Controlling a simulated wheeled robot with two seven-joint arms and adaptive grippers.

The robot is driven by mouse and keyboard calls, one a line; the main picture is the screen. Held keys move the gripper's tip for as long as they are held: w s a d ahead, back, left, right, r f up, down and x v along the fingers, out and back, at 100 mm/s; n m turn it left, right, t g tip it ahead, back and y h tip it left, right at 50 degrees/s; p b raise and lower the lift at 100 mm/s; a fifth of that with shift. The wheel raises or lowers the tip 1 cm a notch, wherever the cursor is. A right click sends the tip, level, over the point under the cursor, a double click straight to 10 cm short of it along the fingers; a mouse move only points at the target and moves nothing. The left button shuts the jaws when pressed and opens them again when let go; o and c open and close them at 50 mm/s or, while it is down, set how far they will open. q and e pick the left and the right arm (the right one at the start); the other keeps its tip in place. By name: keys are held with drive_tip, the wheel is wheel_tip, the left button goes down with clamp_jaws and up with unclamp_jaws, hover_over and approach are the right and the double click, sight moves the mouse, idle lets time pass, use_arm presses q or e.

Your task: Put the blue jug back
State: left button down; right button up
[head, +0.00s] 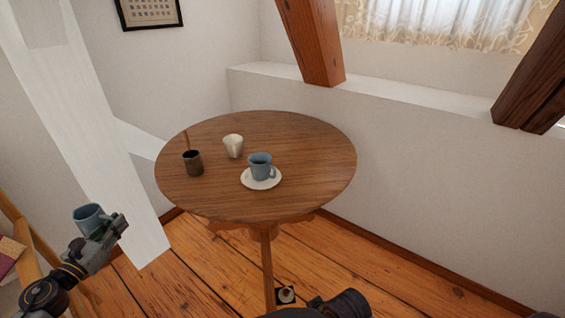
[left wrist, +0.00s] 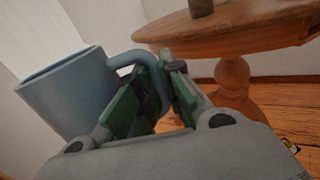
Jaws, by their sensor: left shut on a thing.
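A blue jug (head: 88,217) with a handle is held at the lower left in the head view, off the table and to its left. In the left wrist view the blue jug (left wrist: 70,92) fills the left side, slightly tilted in the picture. My left gripper (head: 106,229) is shut on its handle; the green finger pads (left wrist: 160,88) sit on both sides of the handle in the left wrist view. My right gripper does not show.
The round wooden table (head: 310,150) carries a blue cup (head: 260,167) on a white saucer (head: 262,184), a white cup (head: 233,146) and a dark cup (head: 193,162). Its right and back areas are bare. A white slanted post (head: 90,130) stands between jug and table in the picture.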

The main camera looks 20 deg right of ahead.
use_arm(q)
drive_tip(key=shift+s+a+f+n+t+y, duration=0.8)
drive_tip(key=shift+s+a+f+n+y, duration=1.05)
drive_tip(key=shift+a+f+y, duration=0.8)
drive_tip(key=s+d+f+n+y, duration=0.1)
drive_tip(key=d+f+y, duration=0.1)
drive_tip(key=d, duration=1.3)
drive_tip(key=shift+d+f+n+y, duration=0.35)
drive_tip(key=shift+f+y, duration=0.05)
drive_tip(key=shift+y, duration=0.05)
